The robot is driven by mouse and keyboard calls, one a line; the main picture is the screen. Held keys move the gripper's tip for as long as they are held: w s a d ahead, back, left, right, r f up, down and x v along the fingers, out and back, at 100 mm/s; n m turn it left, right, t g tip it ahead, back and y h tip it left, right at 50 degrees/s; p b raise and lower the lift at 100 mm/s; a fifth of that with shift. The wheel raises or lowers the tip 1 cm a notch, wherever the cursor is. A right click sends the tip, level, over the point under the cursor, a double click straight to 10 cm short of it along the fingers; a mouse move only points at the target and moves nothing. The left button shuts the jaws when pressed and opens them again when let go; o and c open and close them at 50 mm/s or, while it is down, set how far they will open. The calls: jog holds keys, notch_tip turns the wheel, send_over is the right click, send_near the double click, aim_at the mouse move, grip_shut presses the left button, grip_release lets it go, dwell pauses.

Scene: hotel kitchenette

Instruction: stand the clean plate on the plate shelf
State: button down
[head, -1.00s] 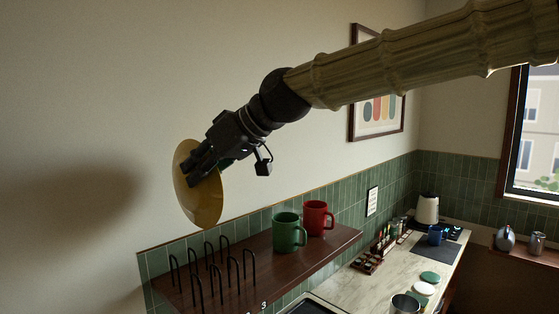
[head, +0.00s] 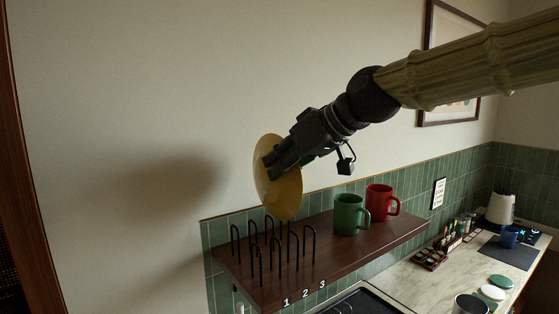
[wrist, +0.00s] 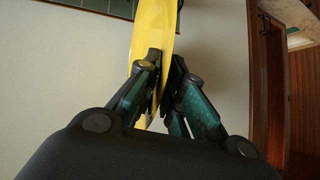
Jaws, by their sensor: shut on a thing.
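A yellow plate (head: 284,190) is held on edge, tilted, in my gripper (head: 272,168) in the head view. The gripper is shut on the plate's upper part. The wrist view shows the plate (wrist: 152,30) between the two fingers (wrist: 163,88). The dark wooden plate shelf (head: 335,250) is on the wall below, with black wire dividers (head: 270,245) at its left end and the numbers 1, 2 and 3 on its front edge. The plate's lower edge appears just above or behind the divider tops; I cannot tell whether it touches them.
A green mug (head: 349,215) and a red mug (head: 379,203) stand on the shelf right of the dividers. A marble counter (head: 420,280) with a kettle (head: 501,208) and small items lies below right. The wall left of the shelf is bare.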

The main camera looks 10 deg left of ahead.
aim_at(287, 208)
notch_tip(287, 208, down, 2)
jog(key=shift+d+f+b, duration=0.15)
jog(key=shift+b, duration=0.4)
jog(key=shift+f+b, duration=1.9)
jog(key=shift+f, duration=1.55)
jog(key=shift+f, duration=0.45)
jog(key=c, duration=1.5)
grip_release()
jog(key=shift+o, duration=0.2)
jog(key=v, duration=1.2)
